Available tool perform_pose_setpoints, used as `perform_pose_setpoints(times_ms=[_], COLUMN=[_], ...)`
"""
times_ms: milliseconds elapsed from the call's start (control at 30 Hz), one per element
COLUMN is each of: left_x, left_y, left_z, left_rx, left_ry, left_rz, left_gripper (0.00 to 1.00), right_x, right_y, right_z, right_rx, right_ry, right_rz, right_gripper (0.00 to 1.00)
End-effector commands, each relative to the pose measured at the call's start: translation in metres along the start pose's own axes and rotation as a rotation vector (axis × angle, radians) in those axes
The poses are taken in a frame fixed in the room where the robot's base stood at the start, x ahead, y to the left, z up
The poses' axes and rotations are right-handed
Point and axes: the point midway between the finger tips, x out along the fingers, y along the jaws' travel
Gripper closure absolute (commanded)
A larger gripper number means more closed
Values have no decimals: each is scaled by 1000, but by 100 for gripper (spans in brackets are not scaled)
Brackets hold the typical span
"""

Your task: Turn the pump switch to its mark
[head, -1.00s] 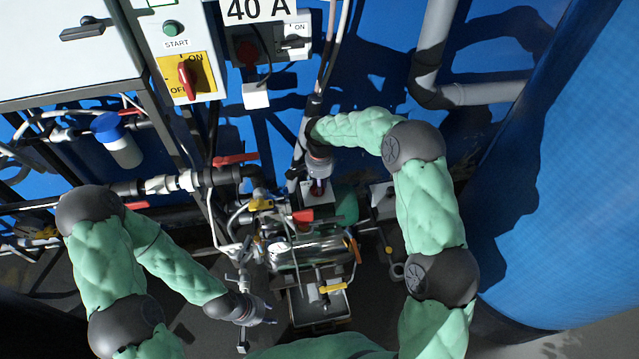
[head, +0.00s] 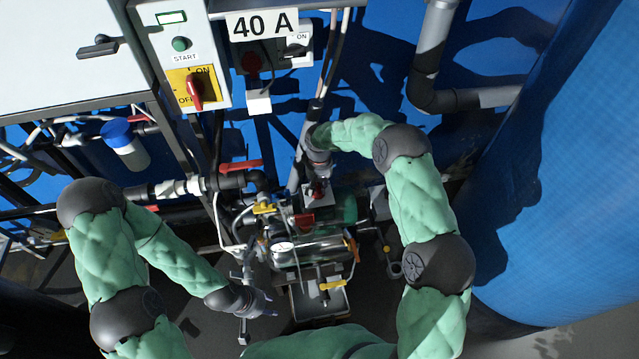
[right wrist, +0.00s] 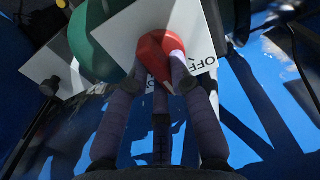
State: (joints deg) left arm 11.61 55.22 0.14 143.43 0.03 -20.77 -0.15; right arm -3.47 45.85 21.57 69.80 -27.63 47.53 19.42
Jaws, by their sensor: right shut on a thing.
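The pump switch is a red knob (right wrist: 160,54) on a white plate (right wrist: 190,22) in the right wrist view. Black letters reading OFF stand on the plate beside the knob. My right gripper (right wrist: 162,70) is shut on the knob, one finger on each side. In the head view the right gripper (head: 319,182) points down at the white switch plate (head: 322,200) beside the green pump motor (head: 345,208). The gripper partly hides the knob there. My left gripper (head: 271,303) hangs at lower centre, away from the switch; its opening is too small to tell.
A panel with a red ON/OFF switch (head: 192,90) and green START button (head: 181,44) stands at upper left. Pipes with a red-handled valve (head: 240,165) lie left of the pump. A clear horizontal vessel (head: 310,247) is below. A blue tank (head: 560,190) fills the right.

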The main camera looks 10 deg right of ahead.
Motion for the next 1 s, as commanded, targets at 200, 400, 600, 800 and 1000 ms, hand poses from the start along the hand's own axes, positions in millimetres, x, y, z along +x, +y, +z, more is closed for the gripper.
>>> perform_pose_setpoints(times_ms=[200,400,600,800,1000], left_x=[-11,-17,-22,-25,-26], left_y=[4,6,8,9,9], left_z=[0,1,1,1,1], left_rx=[0,0,0,0,0], left_ry=[0,0,0,0,0], left_rz=[0,0,0,0,0], left_gripper=[60,60,60,60,60], right_x=[-2,-2,-1,-1,-1], right_y=[-1,-3,-4,-4,-5], right_z=[-1,-2,-2,-2,-2], right_rx=[-204,-386,-539,-649,-710], right_ry=[1,2,2,2,2], right_rz=[0,0,1,1,1], right_gripper=[100,100,100,100,100])
